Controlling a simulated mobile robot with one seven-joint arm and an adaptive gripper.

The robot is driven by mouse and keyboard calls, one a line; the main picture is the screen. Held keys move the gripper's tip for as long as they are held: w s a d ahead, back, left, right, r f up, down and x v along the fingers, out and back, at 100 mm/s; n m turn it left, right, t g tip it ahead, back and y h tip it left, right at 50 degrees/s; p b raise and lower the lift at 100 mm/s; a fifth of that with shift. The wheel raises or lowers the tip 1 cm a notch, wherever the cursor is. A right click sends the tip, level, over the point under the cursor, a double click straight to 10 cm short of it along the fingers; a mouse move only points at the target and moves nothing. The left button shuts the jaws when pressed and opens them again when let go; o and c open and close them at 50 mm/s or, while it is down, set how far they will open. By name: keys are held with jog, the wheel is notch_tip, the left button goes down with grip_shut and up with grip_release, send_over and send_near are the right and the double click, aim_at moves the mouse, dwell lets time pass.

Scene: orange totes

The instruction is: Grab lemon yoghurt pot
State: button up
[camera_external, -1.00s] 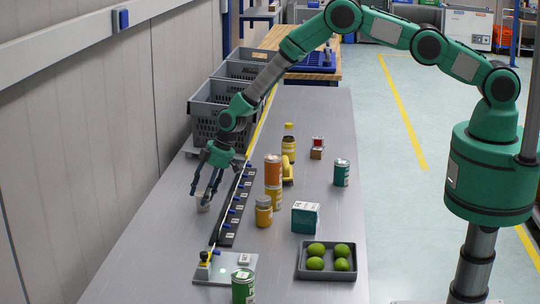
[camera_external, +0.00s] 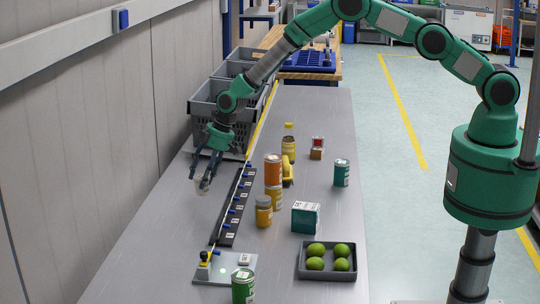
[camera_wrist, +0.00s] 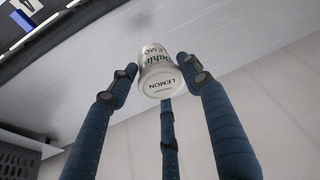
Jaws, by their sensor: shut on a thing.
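In the external view my gripper (camera_external: 205,182) hangs over the left part of the metal table, left of the dark strip. The pot (camera_external: 203,185) shows there as a small pale shape between the fingertips, partly hidden by them. It appears to be held above the table top.
A dark strip with blue clips (camera_external: 232,207) runs just right of my gripper. Grey crates (camera_external: 207,108) stand behind it. Cans, jars and a teal box (camera_external: 305,217) stand to the right. A tray (camera_external: 326,273) of limes is at the front. The table's left side is clear.

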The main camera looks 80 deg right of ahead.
aim_at(198, 176)
jog(key=shift+r, duration=1.85)
